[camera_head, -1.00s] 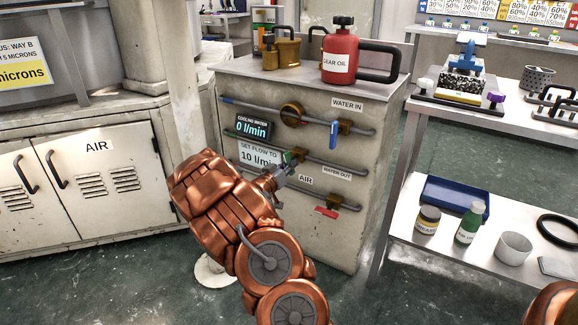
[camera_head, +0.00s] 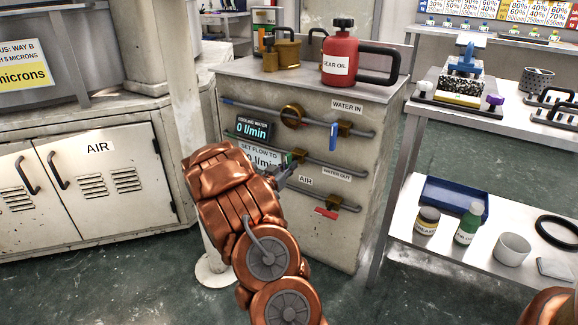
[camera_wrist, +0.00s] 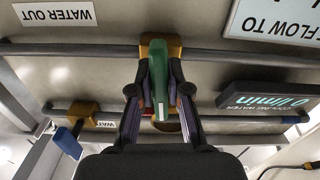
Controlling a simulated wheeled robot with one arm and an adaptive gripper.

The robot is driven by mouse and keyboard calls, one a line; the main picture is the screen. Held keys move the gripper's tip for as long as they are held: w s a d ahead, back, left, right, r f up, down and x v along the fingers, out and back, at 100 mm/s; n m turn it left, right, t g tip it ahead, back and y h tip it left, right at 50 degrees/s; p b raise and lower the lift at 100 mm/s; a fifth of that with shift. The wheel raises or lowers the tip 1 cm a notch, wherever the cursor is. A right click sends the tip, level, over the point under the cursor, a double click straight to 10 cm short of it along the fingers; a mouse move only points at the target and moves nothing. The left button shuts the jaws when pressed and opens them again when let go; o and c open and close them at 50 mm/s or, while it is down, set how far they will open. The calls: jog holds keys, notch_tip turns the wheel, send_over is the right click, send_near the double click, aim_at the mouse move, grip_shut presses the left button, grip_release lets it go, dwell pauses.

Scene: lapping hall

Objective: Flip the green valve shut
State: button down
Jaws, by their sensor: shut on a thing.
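The green valve handle (camera_wrist: 158,80) lies between my gripper's fingers in the wrist view, and its brass body (camera_wrist: 160,47) is on a grey pipe. In the head view the valve's brass body (camera_head: 299,156) is on the middle pipe of the cabinet front, with a little green showing beside my fingers. My gripper (camera_wrist: 159,92) is shut on the handle; in the head view the gripper (camera_head: 283,175) reaches it from the lower left. The handle sticks out from the pipe; its exact angle is hard to tell.
A blue-handled valve (camera_head: 334,134) is on the upper pipe and a red-handled valve (camera_head: 326,213) on the lower one. The flow display (camera_head: 253,129) reads 0 l/min. A red oil can (camera_head: 340,56) stands on the cabinet. A shelved bench (camera_head: 400,200) stands at right.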

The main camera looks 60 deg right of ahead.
jog(key=shift+m, duration=0.6)
jog(key=c, duration=1.1)
grip_release()
jog(key=shift+c, duration=0.2)
jog(key=shift+a, duration=0.15)
jog(key=a, duration=1.1)
jog(key=shift+s+a, duration=0.25)
jog(key=shift+a, duration=0.1)
